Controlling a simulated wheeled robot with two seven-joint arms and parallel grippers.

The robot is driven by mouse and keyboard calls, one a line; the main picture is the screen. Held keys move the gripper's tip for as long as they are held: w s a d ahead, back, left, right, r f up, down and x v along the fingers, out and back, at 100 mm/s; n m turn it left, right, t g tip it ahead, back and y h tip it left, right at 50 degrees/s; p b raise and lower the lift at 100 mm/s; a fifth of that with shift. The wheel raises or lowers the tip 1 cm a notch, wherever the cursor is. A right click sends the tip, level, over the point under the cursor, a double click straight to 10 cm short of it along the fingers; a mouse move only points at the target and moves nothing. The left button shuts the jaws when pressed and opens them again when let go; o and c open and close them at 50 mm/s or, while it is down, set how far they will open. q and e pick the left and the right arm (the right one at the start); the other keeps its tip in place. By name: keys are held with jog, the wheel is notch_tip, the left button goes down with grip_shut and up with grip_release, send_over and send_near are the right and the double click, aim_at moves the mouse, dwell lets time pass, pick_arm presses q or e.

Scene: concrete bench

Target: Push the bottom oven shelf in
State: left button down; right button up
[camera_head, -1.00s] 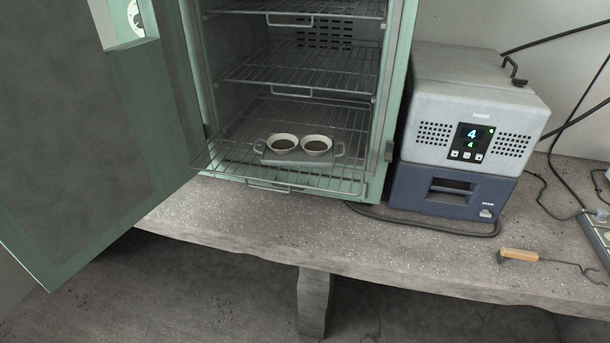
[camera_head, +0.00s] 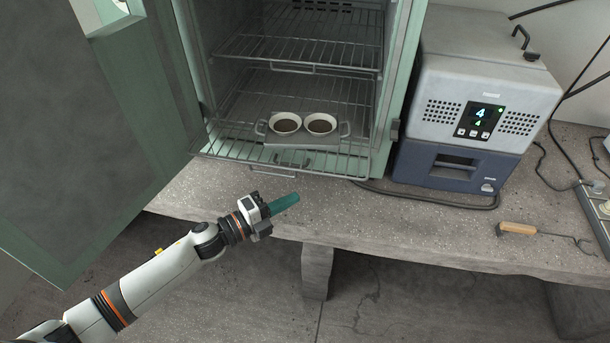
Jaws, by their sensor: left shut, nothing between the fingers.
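The bottom oven shelf (camera_head: 228,145) is a wire rack pulled partly out past the front of the green oven (camera_head: 405,80). Its front edge overhangs the bench, with a small wire handle at its middle. My right gripper is not in view.
The open oven door (camera_head: 75,130) fills the left side. The middle shelf (camera_head: 300,52) is inside the oven. A grey and blue device (camera_head: 485,100) stands to the right on the concrete bench (camera_head: 400,225). A wooden-handled hook (camera_head: 517,229) lies at the right.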

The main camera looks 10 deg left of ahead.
aim_at(319, 174)
pick_arm(q)
jog(key=shift+w+d+p, duration=0.25)
jog(key=shift+w+d, duration=0.25)
jog(key=shift+w, duration=0.65)
jog(key=shift+w+d+p, duration=0.25)
jog(key=shift+w+d, duration=0.2)
jog(key=shift+w, duration=0.65)
jog(key=shift+w+d+p, duration=0.25)
jog(key=shift+w+d, duration=0.25)
jog(key=shift+w, duration=0.65)
